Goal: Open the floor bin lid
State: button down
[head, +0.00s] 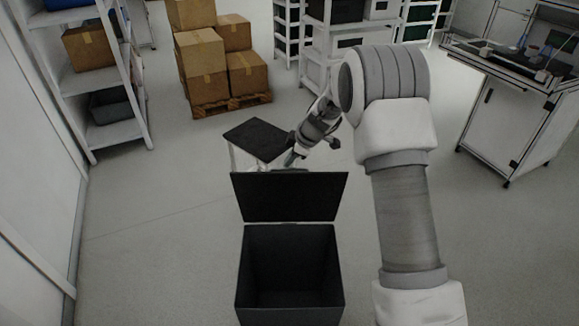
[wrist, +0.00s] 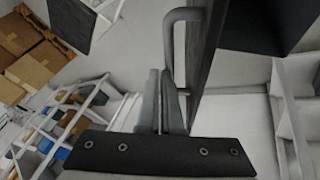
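The black floor bin (head: 290,275) stands in the lower middle of the head view, and I see into its dark, empty-looking inside. Its lid (head: 290,197) is raised and stands roughly upright at the bin's far edge. My gripper (head: 289,161) is behind the lid's top edge, its tips partly hidden there. In the wrist view, the fingers of my gripper (wrist: 160,75) are together, with nothing visible between them. A grey bar handle (wrist: 171,45) on the lid (wrist: 207,55), seen nearly edge-on, is just right of the fingers. I cannot tell whether they touch it.
A small dark-topped table (head: 257,138) stands close behind the lid. Cardboard boxes (head: 202,55) on a pallet are farther back. A white shelf (head: 112,135) is at left and a white workbench (head: 505,120) at right. Floor left of the bin is clear.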

jog(key=w, duration=0.7)
jog(key=shift+w+f+b, duration=0.3)
jog(key=shift+b, duration=0.1)
jog(key=shift+d, duration=0.1)
